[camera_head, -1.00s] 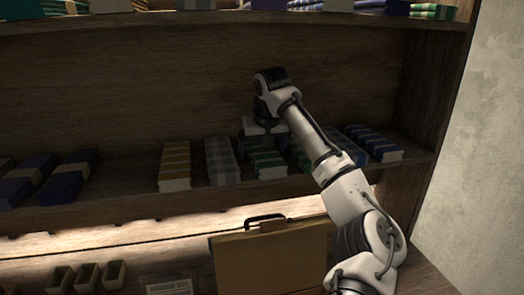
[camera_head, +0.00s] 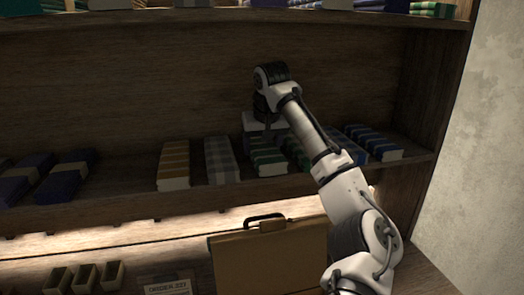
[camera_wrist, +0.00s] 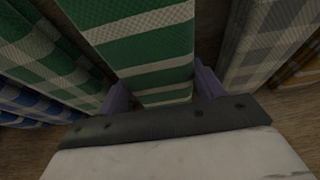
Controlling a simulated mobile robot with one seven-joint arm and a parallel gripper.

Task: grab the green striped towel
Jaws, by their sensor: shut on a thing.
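The green striped towel (camera_head: 267,160), green with white bands, lies on the middle shelf among other folded towels. In the wrist view the towel (camera_wrist: 146,50) runs up from between my two fingers. My gripper (camera_wrist: 158,97) is shut on it, one purple finger against each long side. The towel's near end shows below my arm and rests on the shelf.
A grey checked towel (camera_head: 221,160) lies close on the left, with a brown striped one (camera_head: 174,166) beyond it. A green checked towel (camera_wrist: 45,50) and blue striped ones (camera_head: 372,143) lie on the other side. A brown case (camera_head: 270,258) stands below the shelf (camera_head: 120,205).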

